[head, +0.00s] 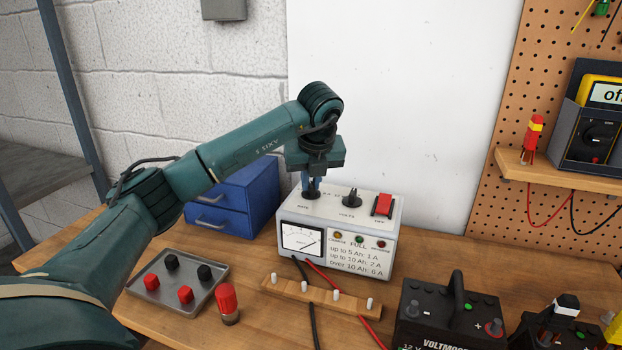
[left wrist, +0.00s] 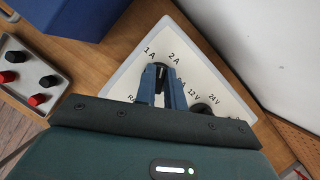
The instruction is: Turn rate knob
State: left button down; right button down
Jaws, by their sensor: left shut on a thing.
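The battery charger (head: 345,245) is a white box on the bench, with a meter on its front and controls on top. My left gripper (head: 311,188) points down from above and is shut on the rate knob at the charger's top left. In the left wrist view, the black rate knob (left wrist: 161,74) sits between the blue fingers (left wrist: 160,88), with the marks 1 A and 2 A beyond it. The volts knob (head: 352,198) stands to its right, near 12 V and 24 V in the wrist view. A red switch (head: 383,205) marked OFF is at the right. My right gripper is not in view.
A tray (head: 215,288) with red and black caps lies at the left, beside a red-topped cylinder (head: 228,303). Blue drawers (head: 240,200) stand behind. A wooden strip with pegs (head: 320,294) and cables lie in front. A black battery (head: 450,318) stands at the right.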

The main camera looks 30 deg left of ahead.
pick_arm(q)
jog(key=n+g+y, duration=0.1)
jog(key=n, duration=0.3)
jog(key=shift+n+g+p, duration=0.3)
jog(key=shift+n+g, duration=0.3)
jog(key=shift+n, duration=0.3)
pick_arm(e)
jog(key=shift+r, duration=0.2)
pick_arm(q)
jog(key=c, duration=1.5)
grip_release()
